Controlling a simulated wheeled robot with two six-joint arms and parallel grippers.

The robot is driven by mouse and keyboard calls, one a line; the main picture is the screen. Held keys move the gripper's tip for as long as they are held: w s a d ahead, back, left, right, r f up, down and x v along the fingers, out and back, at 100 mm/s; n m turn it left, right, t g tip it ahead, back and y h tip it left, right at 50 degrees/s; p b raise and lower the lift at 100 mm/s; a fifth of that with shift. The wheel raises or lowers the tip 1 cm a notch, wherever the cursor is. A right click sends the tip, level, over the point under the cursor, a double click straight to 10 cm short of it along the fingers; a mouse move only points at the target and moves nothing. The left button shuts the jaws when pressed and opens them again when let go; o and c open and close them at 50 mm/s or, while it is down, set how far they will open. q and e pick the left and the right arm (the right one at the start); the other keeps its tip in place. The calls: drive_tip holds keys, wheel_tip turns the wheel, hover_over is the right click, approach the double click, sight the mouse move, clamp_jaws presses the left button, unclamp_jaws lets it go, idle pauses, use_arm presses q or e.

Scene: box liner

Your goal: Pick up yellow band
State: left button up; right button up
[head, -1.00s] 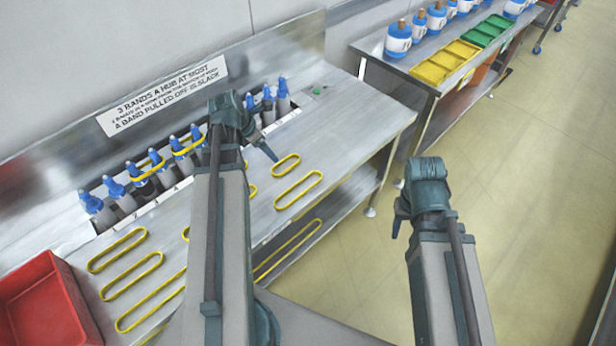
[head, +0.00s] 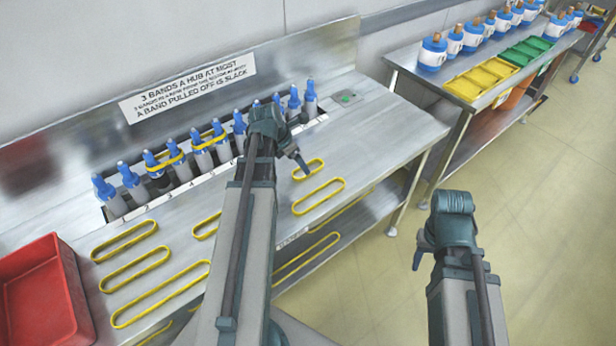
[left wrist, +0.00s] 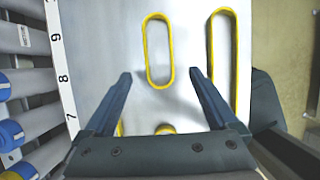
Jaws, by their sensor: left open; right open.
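Several yellow bands lie flat on the steel bench. A short yellow band (head: 311,174) lies at the right, with a longer yellow band (head: 318,209) beside it, nearer the front edge. My left gripper (head: 299,161) is over the short band and partly covers it. In the left wrist view its jaws (left wrist: 160,73) are open and empty, with the short band (left wrist: 147,50) ahead between the fingertips and the longer band (left wrist: 211,50) to the right. Other bands (head: 125,250) lie at the bench's left. My right gripper (head: 420,256) is open and empty, away from the bench.
A row of blue-topped hubs (head: 131,180) stands in a numbered rack along the back; two yellow bands (head: 165,160) are looped around some of them. A red bin (head: 40,290) is at the left. A second table with yellow trays (head: 482,80) stands at the right, across open floor.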

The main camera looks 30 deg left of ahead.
use_arm(q)
drive_tip(key=shift+w+d+f, duration=0.1)
drive_tip(key=shift+w+f, duration=0.05)
drive_tip(key=shift+f, duration=0.1)
